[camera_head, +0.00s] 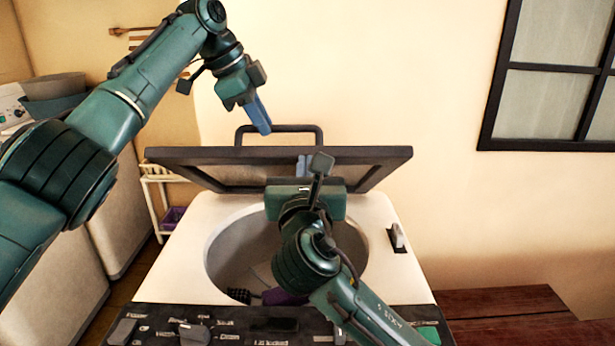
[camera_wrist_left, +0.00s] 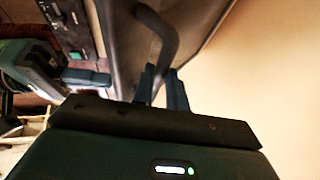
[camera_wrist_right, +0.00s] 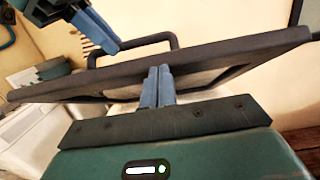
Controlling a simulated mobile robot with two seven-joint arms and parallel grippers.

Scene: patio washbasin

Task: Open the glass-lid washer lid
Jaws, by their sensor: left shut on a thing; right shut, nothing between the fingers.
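The washer lid (camera_head: 350,153), a dark frame with a glass pane, stands raised at an angle above the open round drum (camera_head: 225,255) of the white washer (camera_head: 400,270). Its dark bar handle (camera_head: 285,128) is on the upper side. My left gripper (camera_head: 263,128) is shut on the handle; the left wrist view shows its blue fingers (camera_wrist_left: 163,88) at the bar (camera_wrist_left: 172,45). My right gripper (camera_head: 303,163) is shut and empty at the lid, in front of its frame. In the right wrist view its fingers (camera_wrist_right: 158,85) overlap the lid frame (camera_wrist_right: 225,52); contact is unclear.
A purple item (camera_head: 285,297) lies in the drum, partly hidden by my right arm. The control panel (camera_head: 160,325) runs along the front. Other machines (camera_head: 120,215) and a shelf (camera_head: 160,180) stand left. A wooden bench (camera_head: 510,305) is right; the wall is behind.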

